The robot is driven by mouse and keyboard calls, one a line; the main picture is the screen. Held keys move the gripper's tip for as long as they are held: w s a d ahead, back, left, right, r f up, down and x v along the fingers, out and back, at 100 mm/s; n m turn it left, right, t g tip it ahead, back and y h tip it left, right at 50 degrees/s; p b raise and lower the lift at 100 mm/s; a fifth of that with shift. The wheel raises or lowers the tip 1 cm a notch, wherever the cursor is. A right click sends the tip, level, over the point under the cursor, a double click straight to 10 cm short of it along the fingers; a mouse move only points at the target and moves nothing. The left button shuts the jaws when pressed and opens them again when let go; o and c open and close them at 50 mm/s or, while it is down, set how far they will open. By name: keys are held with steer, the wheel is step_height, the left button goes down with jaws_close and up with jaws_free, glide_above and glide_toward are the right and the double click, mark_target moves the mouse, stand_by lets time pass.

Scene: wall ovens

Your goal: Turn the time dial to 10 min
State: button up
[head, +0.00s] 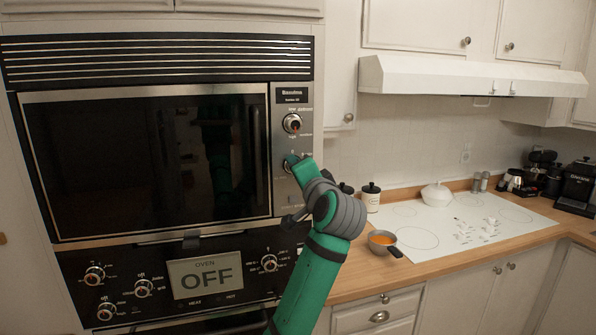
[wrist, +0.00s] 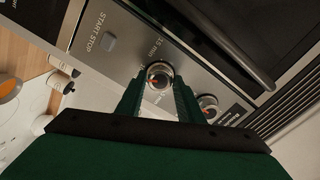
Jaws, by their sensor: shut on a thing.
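The time dial (wrist: 158,75) is a round silver knob with an orange-red mark, on the oven's right-hand control panel. A "15 min" label shows close to it in the wrist view. My gripper (wrist: 158,88) is shut on the dial, with one green finger on each side. In the head view my gripper (head: 293,162) is at the panel and covers much of the dial. The dial's exact setting is too small to read.
A second dial (head: 292,123) sits just above and also shows in the wrist view (wrist: 208,105). A start/stop button (wrist: 109,41) lies on the other side. The oven display (head: 205,278) reads "OFF", with several knobs around it. A pan (head: 381,239) stands on the counter at right.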

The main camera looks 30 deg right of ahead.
steer(key=shift+m, duration=0.7)
steer(key=o, duration=1.1)
steer(key=v, duration=1)
steer(key=shift+s+a, duration=0.1)
steer(key=shift+s, duration=0.25)
steer(key=shift+a+f, duration=0.1)
